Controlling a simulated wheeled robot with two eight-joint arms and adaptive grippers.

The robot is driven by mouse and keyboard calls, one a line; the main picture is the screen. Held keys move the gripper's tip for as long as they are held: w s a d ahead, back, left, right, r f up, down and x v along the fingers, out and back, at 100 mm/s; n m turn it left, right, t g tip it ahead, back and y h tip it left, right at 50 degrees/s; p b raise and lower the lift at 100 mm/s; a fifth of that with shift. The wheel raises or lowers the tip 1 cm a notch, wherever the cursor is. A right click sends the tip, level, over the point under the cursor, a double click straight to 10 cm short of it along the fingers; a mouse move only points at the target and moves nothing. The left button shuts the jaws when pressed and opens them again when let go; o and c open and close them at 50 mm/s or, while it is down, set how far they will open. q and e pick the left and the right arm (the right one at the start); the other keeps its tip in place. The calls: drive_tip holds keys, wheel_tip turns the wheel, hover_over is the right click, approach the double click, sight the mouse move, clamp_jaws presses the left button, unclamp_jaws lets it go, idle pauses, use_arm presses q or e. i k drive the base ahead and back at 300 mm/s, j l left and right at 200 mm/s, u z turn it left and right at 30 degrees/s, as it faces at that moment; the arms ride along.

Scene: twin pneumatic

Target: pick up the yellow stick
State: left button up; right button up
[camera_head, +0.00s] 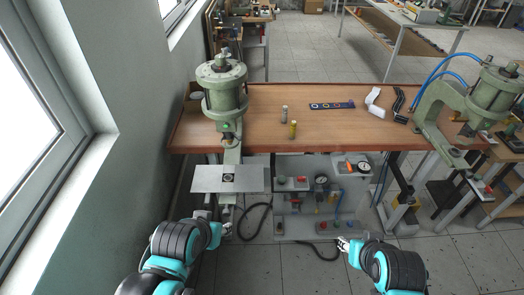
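The yellow stick (293,130) is a small upright cylinder near the front edge of the wooden table (350,125), a little left of the table's middle. My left gripper (212,217) is low in front of the table, below the light metal plate, well away from the stick. My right gripper (343,243) is also low in front of the table, below and to the right of the stick. Both grippers are small here, and their finger openings cannot be made out. Neither touches the stick.
A grey cylinder (285,114) stands just behind the stick. A green pneumatic press (222,90) is at the left, another (490,92) at the right. A dark strip with coloured spots (332,105) lies farther back. A valve panel (320,195) hangs below the table.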

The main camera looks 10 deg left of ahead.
sight(293, 123)
drive_tip(key=i+l, duration=0.3)
drive_tip(key=i, duration=0.15)
drive_tip(key=i+l+z, duration=0.1)
drive_tip(key=i+l, duration=0.15)
drive_tip(key=i, duration=0.25)
drive_tip(key=i+l, duration=0.25)
drive_tip(key=i, duration=0.25)
drive_tip(key=k+z, duration=0.05)
